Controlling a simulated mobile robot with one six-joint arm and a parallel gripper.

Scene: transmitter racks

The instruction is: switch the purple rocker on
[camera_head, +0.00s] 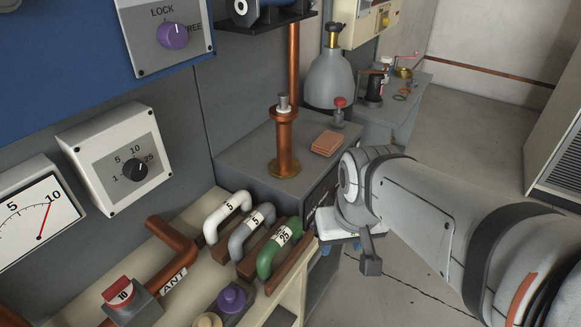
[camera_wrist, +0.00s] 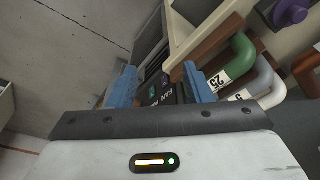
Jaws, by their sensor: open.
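I cannot make out a purple rocker in either view. My gripper (camera_head: 341,244) is at the front of the grey cabinet, right of the green handle, partly hidden by my own wrist. In the wrist view, its two blue fingers (camera_wrist: 160,86) stand apart with nothing between their tips. Beyond them is a dark panel (camera_wrist: 168,97) with a partly readable label starting "FAN" and a small green part (camera_wrist: 152,91). Most of this panel is hidden by the fingers and gripper body. Purple parts in view are a round knob (camera_head: 231,299) on the bench and the LOCK/FREE knob (camera_head: 173,35).
Green (camera_head: 279,249), grey (camera_head: 252,232) and white (camera_head: 227,217) handles stand close left of my gripper. A copper post (camera_head: 284,145) and copper plates (camera_head: 327,143) are on the grey cabinet (camera_head: 245,155). The floor (camera_head: 470,130) is open to the right.

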